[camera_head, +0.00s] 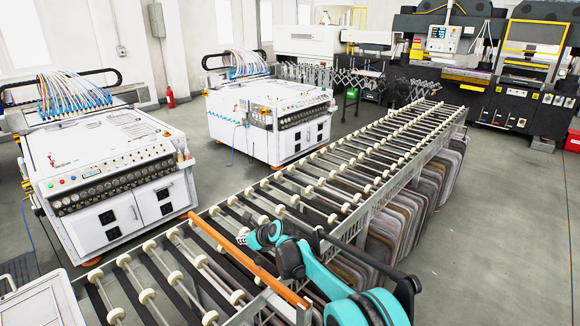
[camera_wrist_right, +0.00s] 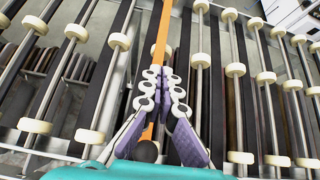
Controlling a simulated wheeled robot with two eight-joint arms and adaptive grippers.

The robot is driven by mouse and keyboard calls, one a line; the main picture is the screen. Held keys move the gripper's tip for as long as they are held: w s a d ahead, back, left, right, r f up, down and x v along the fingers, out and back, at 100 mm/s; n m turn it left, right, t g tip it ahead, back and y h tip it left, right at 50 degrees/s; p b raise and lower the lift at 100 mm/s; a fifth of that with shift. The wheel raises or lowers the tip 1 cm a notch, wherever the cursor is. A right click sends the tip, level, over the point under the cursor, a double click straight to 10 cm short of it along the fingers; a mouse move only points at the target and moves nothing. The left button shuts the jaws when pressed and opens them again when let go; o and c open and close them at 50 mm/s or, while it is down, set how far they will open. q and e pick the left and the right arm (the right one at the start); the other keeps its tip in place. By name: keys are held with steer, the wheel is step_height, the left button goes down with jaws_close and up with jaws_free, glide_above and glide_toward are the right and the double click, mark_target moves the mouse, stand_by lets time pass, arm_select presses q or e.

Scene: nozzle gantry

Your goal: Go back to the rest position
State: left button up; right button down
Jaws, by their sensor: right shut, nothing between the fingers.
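My right arm (camera_head: 340,285), teal and black, reaches in from the lower right of the head view over the roller conveyor (camera_head: 395,150). Its wrist hangs above the rollers next to an orange bar (camera_head: 235,246). In the right wrist view my right gripper (camera_wrist_right: 165,74) has its grey and purple fingers together, with nothing held. The orange bar (camera_wrist_right: 163,30) runs behind the fingers there, and part of it is hidden by them. I cannot tell the exact height of the fingers above the rollers. My left gripper is not in view.
Two white machines with cable bundles, one near (camera_head: 105,150) and one farther (camera_head: 270,110), stand left of the conveyor. Dark panels (camera_head: 425,180) stand upright under its right side. Large machines (camera_head: 530,75) line the back. The floor at right (camera_head: 500,230) is clear.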

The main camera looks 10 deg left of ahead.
steer(key=s+d+r+n+h+b, duration=0.1)
steer(key=s+d+r+n, duration=0.3)
steer(key=d, duration=0.4)
steer(key=s+d+r+n+h+b, duration=0.1)
steer(key=s+d+r+n+h, duration=0.1)
steer(key=s+d+n, duration=0.45)
steer(key=s+d+r+n+h+b, duration=0.1)
steer(key=s+d+r, duration=0.2)
steer(key=d, duration=0.7)
steer(key=s+d+f+n+h+b, duration=0.1)
steer(key=s+d+f+n+h, duration=0.1)
steer(key=s+d+f+n, duration=0.3)
steer(key=s+d+f+n+h+b, duration=0.2)
steer(key=s+d+f+n, duration=0.3)
steer(key=s+d, duration=0.8)
steer(key=s+n, duration=0.3)
steer(key=s, duration=0.4)
steer(key=shift+s+d+t, duration=0.35)
steer(key=shift+t, duration=0.05)
steer(key=shift+n, duration=0.25)
